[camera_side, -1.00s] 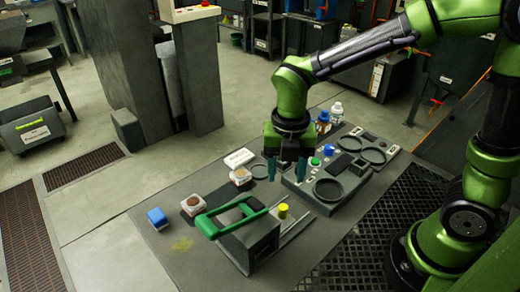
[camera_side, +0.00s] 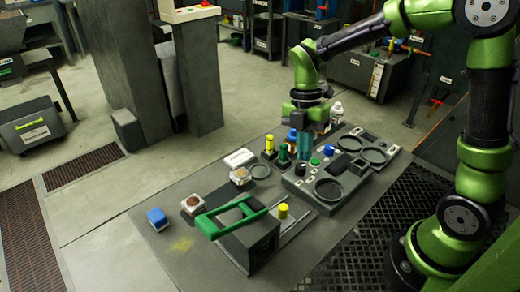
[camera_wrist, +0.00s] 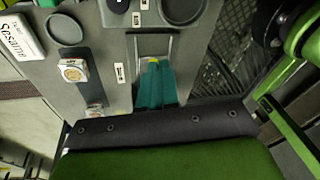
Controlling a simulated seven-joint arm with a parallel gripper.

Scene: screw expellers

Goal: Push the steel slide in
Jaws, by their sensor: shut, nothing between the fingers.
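The steel slide (camera_side: 295,227) is a pale flat piece beside the dark grey press box (camera_side: 262,243), with a yellow knob (camera_side: 283,211) standing on it. The slide sticks out of the box toward the back right. My gripper (camera_side: 300,153) is shut and empty, pointing down well behind the knob, apart from the slide. In the wrist view my teal fingers (camera_wrist: 154,68) lie together and cover part of the slide; the yellow knob (camera_wrist: 153,60) shows at their tips. A green handle (camera_side: 222,213) sits over the box.
Close to my gripper stand a yellow-topped bottle (camera_side: 269,146) and a green piece (camera_side: 283,153). A grey panel (camera_side: 312,185) with round recesses lies to the right.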

